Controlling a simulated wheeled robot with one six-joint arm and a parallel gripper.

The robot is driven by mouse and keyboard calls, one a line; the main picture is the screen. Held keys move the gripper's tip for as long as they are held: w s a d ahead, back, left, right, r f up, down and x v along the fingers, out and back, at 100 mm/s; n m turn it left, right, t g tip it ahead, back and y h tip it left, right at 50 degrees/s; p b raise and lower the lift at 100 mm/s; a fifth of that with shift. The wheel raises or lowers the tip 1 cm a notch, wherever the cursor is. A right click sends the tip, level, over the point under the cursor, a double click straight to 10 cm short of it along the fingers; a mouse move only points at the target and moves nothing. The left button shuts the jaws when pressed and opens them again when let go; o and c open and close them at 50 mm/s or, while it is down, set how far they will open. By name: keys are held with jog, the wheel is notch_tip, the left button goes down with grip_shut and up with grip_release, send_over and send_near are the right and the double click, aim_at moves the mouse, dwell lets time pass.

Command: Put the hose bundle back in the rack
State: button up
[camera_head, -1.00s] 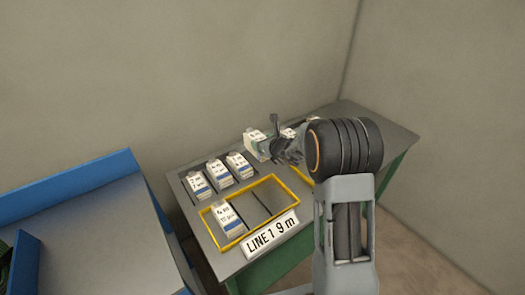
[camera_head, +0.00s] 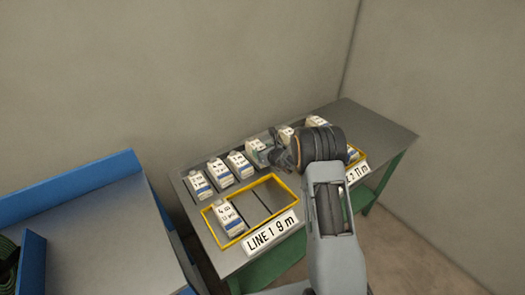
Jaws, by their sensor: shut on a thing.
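A green coiled thing, which looks like a hose bundle (camera_head: 8,268), is cut off at the lower left edge, next to an upright blue panel. I cannot make out a separate rack. My gripper (camera_head: 275,155) is over the back row of the grey bench, partly hidden by my own wrist.
The grey bench (camera_head: 385,130) holds several blue-banded cartons (camera_head: 218,172) and a yellow frame (camera_head: 283,183) with one carton (camera_head: 229,217) inside. A sign reads "LINE 1 9 m" (camera_head: 271,233). A second sign (camera_head: 357,172) is partly hidden. A blue-edged grey surface (camera_head: 100,235) is at left.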

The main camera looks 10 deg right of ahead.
jog(key=shift+f+b, duration=0.15)
jog(key=shift+b, duration=0.2)
jog(key=o, duration=1.3)
jog(key=shift+c, duration=0.2)
